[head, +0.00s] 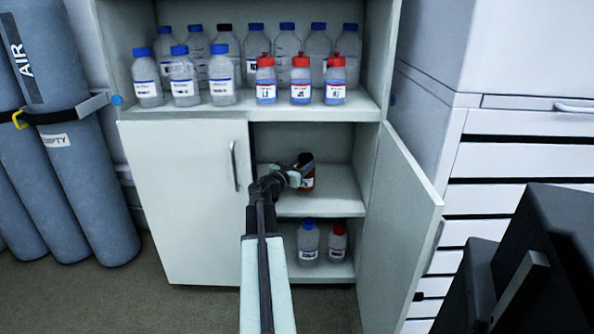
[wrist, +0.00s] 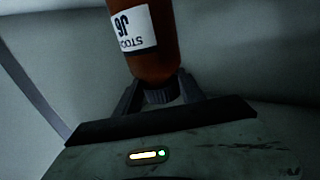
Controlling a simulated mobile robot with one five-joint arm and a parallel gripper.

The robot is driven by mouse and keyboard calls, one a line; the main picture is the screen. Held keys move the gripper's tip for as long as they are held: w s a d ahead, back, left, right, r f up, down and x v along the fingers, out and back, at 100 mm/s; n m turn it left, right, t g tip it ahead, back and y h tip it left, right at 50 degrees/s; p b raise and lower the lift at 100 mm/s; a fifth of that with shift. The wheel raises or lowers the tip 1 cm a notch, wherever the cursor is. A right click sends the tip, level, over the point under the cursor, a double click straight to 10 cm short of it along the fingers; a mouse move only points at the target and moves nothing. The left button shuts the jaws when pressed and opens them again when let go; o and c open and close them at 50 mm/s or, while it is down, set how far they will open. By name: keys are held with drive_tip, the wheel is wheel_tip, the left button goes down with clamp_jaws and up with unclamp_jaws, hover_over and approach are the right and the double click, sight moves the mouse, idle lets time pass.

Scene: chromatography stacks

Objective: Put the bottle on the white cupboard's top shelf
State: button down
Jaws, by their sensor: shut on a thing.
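A brown bottle with a white label (head: 308,180) is inside the white cupboard (head: 185,200), over the inner shelf behind the open right door. Its dark cap (wrist: 160,94) is between the fingers of my gripper (head: 299,172) in the wrist view. My gripper is shut on the bottle at its cap end. In the wrist view the bottle body (wrist: 152,62) rises out of the top of the picture, label upside down. I cannot tell whether the bottle touches the inner shelf (head: 320,206).
The open shelf above (head: 225,112) holds several blue-capped bottles and red-capped ones. A blue-capped bottle (head: 308,243) and a red-capped one (head: 337,243) stand at the cupboard's bottom. The right door (head: 400,225) stands open; the left (head: 185,220) is closed. Gas cylinders (head: 60,150) stand left.

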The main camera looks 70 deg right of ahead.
drive_tip(key=f+b, duration=0.1)
drive_tip(key=d+f+b, duration=0.1)
drive_tip(key=f+b, duration=0.1)
drive_tip(key=shift+w+f+b, duration=0.15)
drive_tip(key=shift+f+b, duration=0.15)
drive_tip(key=shift+w+f, duration=0.1)
drive_tip(key=shift+f, duration=0.15)
drive_tip(key=shift+w+a+r, duration=0.1)
drive_tip(key=shift+w+r, duration=0.15)
drive_tip(key=shift+f, duration=0.2)
drive_tip(key=c, duration=0.7)
unclamp_jaws()
drive_tip(key=shift+r, duration=0.1)
drive_tip(key=shift+a+r, duration=0.15)
drive_tip(key=shift+a, duration=0.1)
drive_tip(key=v, duration=1.1)
drive_tip(key=shift+a, duration=0.25)
